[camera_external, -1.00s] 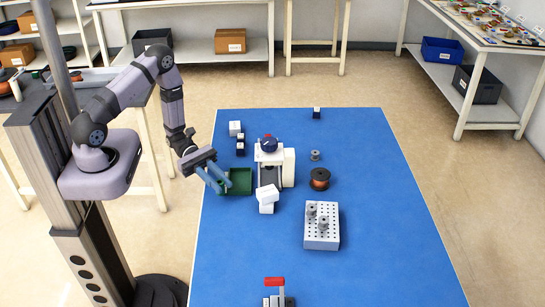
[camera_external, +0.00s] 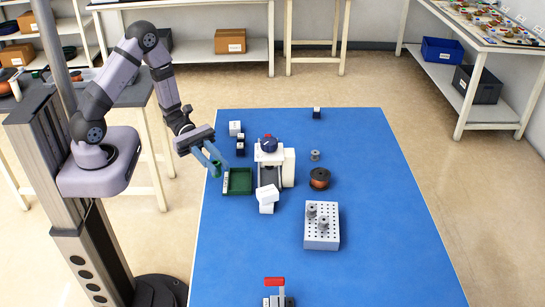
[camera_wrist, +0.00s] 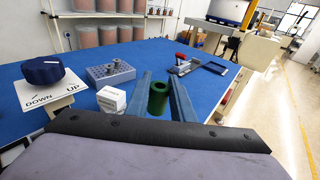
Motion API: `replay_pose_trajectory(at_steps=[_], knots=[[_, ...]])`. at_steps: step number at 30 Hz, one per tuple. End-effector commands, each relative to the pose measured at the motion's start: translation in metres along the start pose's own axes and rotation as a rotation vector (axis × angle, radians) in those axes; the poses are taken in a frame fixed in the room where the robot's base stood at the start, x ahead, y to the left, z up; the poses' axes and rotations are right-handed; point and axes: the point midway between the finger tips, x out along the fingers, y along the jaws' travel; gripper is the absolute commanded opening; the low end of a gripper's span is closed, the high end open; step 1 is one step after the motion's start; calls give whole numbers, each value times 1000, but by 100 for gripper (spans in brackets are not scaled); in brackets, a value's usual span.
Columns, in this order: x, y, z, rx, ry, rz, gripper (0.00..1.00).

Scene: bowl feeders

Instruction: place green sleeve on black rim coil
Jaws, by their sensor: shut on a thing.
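My gripper (camera_external: 214,171) is shut on the green sleeve (camera_wrist: 158,99), an upright hollow cylinder between the two blue fingers in the wrist view. In the external view the sleeve (camera_external: 216,169) is small beside the fingertips. It is held above the left side of the table, near the green tray (camera_external: 237,193). The black rim coil (camera_external: 319,178), copper-coloured between dark rims, stands on the blue table to the right of the white device. It is well apart from my gripper, and I cannot make it out in the wrist view.
A white device with a blue knob (camera_external: 269,145) stands between my gripper and the coil, with white blocks (camera_external: 267,198) in front. A grey perforated block (camera_external: 321,238) holds grey spools. A small grey spool (camera_external: 315,155) stands behind the coil. The table's right side (camera_external: 390,200) is clear.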

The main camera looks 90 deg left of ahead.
Motion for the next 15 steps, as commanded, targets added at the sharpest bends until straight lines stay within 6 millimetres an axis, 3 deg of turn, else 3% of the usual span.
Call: replay_pose_trajectory(at_steps=[4, 15], knots=[[-5, 0, 31, 6, 1, 1, 1], [-12, 0, 76, 3, 0, 0, 1]])
